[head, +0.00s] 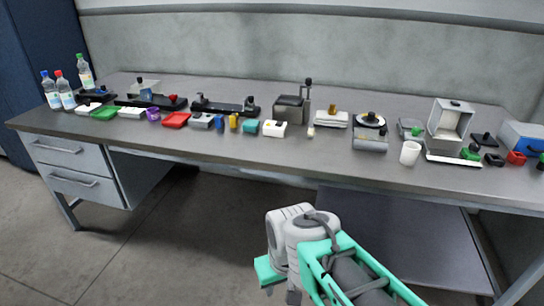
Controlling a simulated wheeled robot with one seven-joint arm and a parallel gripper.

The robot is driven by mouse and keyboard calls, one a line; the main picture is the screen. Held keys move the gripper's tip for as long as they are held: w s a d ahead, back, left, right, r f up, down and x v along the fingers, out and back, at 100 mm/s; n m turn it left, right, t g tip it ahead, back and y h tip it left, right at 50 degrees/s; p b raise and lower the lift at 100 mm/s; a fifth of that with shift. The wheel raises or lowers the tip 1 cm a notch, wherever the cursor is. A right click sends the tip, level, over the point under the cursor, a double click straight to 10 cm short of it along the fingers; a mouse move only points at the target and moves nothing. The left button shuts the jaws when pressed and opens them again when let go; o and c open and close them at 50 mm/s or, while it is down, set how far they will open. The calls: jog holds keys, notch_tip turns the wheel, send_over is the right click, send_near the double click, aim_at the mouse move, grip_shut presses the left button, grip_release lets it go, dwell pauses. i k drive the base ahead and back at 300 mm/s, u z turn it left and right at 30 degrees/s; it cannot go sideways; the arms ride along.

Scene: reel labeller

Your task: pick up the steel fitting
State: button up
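I cannot pick out the steel fitting for certain among the small items on the grey workbench (250,158). A small pale upright piece (311,131) stands near the bench's front edge, right of the middle, but it is too small to identify. Part of my arm, teal and white, shows at the bottom centre in front of the bench.
Bottles (66,92) stand at the far left. Small trays, including a red one (176,120), line the front. A grey machine (288,108) stands mid-bench. A white cup (410,153) and an open grey box (449,120) are at right. The back strip is mostly clear.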

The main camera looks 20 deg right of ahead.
aim_at(311, 134)
jog(key=z, duration=1.65)
jog(key=k, duration=0.1)
jog(key=u, duration=2.55)
jog(key=i, duration=0.85)
jog(key=z, duration=0.8)
jog(key=i, duration=0.55)
jog(key=z, duration=0.65)
